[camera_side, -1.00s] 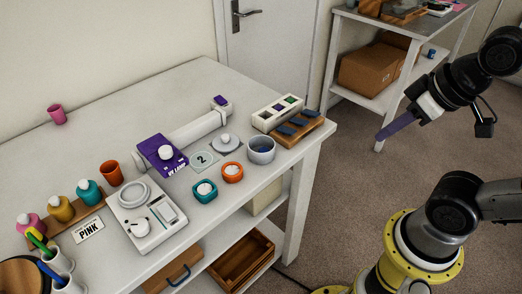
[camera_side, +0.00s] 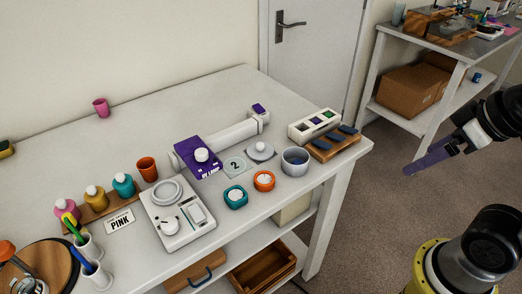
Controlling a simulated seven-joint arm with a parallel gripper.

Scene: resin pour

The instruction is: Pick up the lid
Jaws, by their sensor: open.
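The lid (camera_side: 261,151) looks like a grey disc with a pale round knob on top. It lies flat on the white table, between a small plate marked 2 (camera_side: 235,165) and a grey pot (camera_side: 295,161) with a dark blue inside. My gripper (camera_side: 408,170) has purple fingers and is open and empty. It hangs off the table's right side, well apart from the lid. The fingers overlap in this view, so the gap between them is hard to see.
A purple lamp box (camera_side: 197,157) and a white tube (camera_side: 225,138) lie left of and behind the lid. Teal (camera_side: 236,196) and orange (camera_side: 264,181) cups stand in front. A compartment box (camera_side: 314,126) and wooden rack (camera_side: 334,144) stand right.

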